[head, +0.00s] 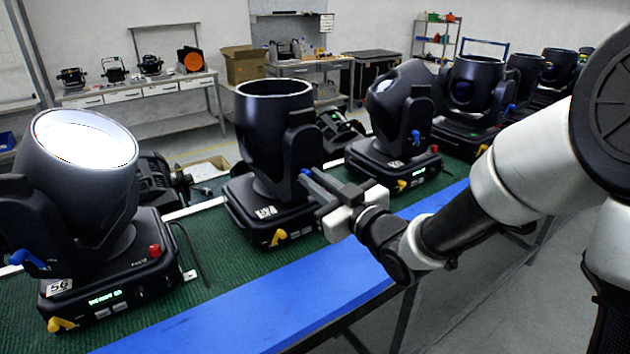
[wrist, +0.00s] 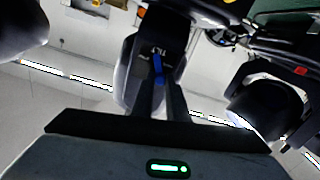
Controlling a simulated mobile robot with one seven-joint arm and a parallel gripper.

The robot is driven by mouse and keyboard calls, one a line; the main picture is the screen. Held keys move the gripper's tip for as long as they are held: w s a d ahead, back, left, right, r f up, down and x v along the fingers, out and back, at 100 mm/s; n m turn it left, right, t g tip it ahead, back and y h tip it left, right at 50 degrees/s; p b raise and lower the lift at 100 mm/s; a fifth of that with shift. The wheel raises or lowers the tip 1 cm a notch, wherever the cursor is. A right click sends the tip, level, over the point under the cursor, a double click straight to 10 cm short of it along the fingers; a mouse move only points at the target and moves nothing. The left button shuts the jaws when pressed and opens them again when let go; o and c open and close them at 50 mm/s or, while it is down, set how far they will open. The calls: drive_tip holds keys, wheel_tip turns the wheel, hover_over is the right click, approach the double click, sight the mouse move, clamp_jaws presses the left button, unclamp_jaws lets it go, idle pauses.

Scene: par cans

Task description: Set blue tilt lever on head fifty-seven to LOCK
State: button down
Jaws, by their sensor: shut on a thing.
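The moving head in the middle (head: 275,110) has a white tag that looks like 57 and stands upright, its round mouth facing up. Its blue tilt lever (head: 305,171) is on the yoke arm's side. My gripper (head: 309,180) reaches it from the right and is shut on the lever. In the wrist view the blue lever (wrist: 158,68) stands between my two fingers, under the word TILT on the dark yoke (wrist: 145,45). Fingers hide part of the lever, and its LOCK mark is not readable.
A lit head tagged 56 (head: 80,170) stands at left, and another head (head: 395,110) stands close at right. Several more line the green bench top (head: 215,265). A yellow lever (head: 277,238) sits on the middle base. A blue strip (head: 270,318) runs along the bench front.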

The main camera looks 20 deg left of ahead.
drive_tip(key=shift+r, duration=0.1)
drive_tip(key=m, duration=0.2)
drive_tip(key=m+p, duration=0.1)
drive_tip(key=shift+w+d+r, duration=0.2)
drive_tip(key=shift+w+d, duration=0.05)
drive_tip(key=shift+w, duration=0.05)
drive_tip(key=shift+w+d+f+m+p, duration=0.1)
drive_tip(key=shift+w+d+m+p, duration=0.2)
drive_tip(key=shift+m+p, duration=0.8)
drive_tip(key=shift+w+d+m+p, duration=0.15)
drive_tip(key=shift+w+m+p, duration=0.15)
drive_tip(key=shift+m, duration=1.45)
drive_tip(key=shift+w+d+f+m+p, duration=0.1)
drive_tip(key=shift+w+d+m+p, duration=0.4)
drive_tip(key=shift+m, duration=0.95)
drive_tip(key=shift+s+a, duration=0.2)
drive_tip(key=c, duration=1.7)
unclamp_jaws()
drive_tip(key=shift+c, duration=0.2)
drive_tip(key=shift+f, duration=0.15)
